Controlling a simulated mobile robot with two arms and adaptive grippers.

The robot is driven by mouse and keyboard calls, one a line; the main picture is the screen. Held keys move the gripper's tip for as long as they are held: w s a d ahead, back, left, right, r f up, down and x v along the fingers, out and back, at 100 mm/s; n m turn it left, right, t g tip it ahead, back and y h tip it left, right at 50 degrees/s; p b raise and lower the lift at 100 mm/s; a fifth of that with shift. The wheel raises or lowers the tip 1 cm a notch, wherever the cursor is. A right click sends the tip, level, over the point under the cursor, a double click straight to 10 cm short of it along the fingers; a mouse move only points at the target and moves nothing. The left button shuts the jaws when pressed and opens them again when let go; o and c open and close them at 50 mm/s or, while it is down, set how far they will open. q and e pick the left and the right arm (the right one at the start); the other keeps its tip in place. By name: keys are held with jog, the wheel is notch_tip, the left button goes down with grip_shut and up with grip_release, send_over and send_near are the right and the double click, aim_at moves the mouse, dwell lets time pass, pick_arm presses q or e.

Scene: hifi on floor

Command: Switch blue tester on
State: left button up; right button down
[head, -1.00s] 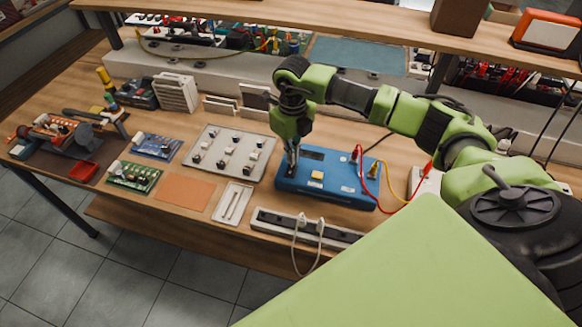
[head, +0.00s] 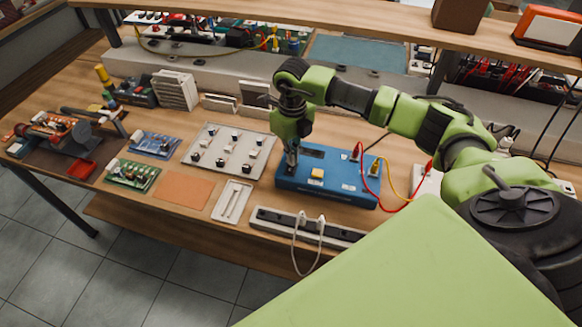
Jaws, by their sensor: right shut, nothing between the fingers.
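The blue tester (head: 338,185) lies on the workbench in the middle of the head view. It has a yellowish button (head: 317,173) and a whitish one (head: 348,188) on top. Red and yellow leads plug into its right side. My right gripper (head: 291,160) is shut and empty, pointing down at the tester's left end. Its fingertips are at or just above the top surface; I cannot tell whether they touch. The gripper hides that part of the tester, so any switch under it is not visible. My left gripper is not in view.
A grey panel with knobs (head: 222,160) lies left of the tester. A power strip (head: 275,221) with two white plugs lies in front. Circuit boards (head: 130,173) and an orange mat (head: 181,189) are further left. A shelf (head: 350,27) runs above the bench's back.

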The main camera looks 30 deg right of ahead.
jog(key=shift+f, duration=0.3)
jog(key=shift+s+r, duration=0.1)
jog(key=shift+r, duration=0.05)
jog(key=shift+r+p, duration=0.55)
jog(key=shift+r, duration=0.35)
jog(key=shift+r+p, duration=1.5)
jog(key=shift+r, duration=1)
